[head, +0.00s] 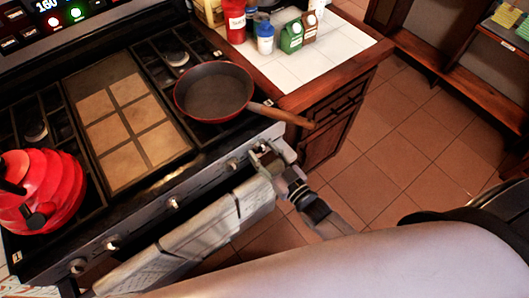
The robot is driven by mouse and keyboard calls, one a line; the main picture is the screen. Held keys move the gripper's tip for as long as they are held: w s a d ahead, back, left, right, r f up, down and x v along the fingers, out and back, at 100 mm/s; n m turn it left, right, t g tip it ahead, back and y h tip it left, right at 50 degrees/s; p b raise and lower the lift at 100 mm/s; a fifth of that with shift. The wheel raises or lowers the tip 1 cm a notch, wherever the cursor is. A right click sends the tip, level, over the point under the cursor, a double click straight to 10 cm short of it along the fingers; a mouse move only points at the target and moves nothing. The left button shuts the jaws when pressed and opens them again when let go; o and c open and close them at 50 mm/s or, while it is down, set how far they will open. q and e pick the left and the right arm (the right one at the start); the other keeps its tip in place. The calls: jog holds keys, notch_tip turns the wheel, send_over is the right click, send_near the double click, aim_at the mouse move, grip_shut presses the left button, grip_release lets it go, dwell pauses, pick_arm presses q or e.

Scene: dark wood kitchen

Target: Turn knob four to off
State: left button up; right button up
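The stove front (145,227) carries a row of small metal knobs. They include one at the left end (77,266), one in the middle (173,203) and one further right (232,164). No number can be read on them, so I cannot tell which is knob four. My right gripper (264,153) is at the right end of the row, close against the stove front. It hides the part of the panel behind it. I cannot tell whether its fingers are open, shut or touching a knob. My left gripper is not in view.
A red pan (212,92) sits on the right burner, its wooden handle (281,114) jutting past the stove's front edge, above my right gripper. A red kettle (42,190) stands on the left. A towel (190,243) hangs on the front. Bottles stand on the white counter (335,45).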

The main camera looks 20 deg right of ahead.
jog(key=shift+o, duration=0.7)
jog(key=shift+s, duration=0.1)
jog(key=shift+s+d, duration=0.15)
jog(key=shift+s, duration=0.2)
jog(key=v, duration=1.1)
jog(key=s+d+f+g+h, duration=0.1)
jog(key=s+d+f+g, duration=0.15)
jog(key=f, duration=0.55)
jog(key=s+d+f+m+g+h, duration=0.1)
jog(key=s+f+g+h, duration=0.15)
jog(key=f, duration=0.65)
jog(key=s+d+f+g+h, duration=0.1)
jog(key=s+f+g, duration=0.15)
jog(key=f, duration=0.55)
jog(key=s+d+f+g+h, duration=0.1)
jog(key=s+f+g, duration=0.3)
jog(key=s+f, duration=0.3)
jog(key=s+d+f+g, duration=0.1)
jog(key=s+f+g, duration=0.3)
jog(key=s, duration=0.8)
notch_tip(320, 180, down, 3)
jog(key=shift+r+h, duration=0.1)
jog(key=shift+h, duration=0.25)
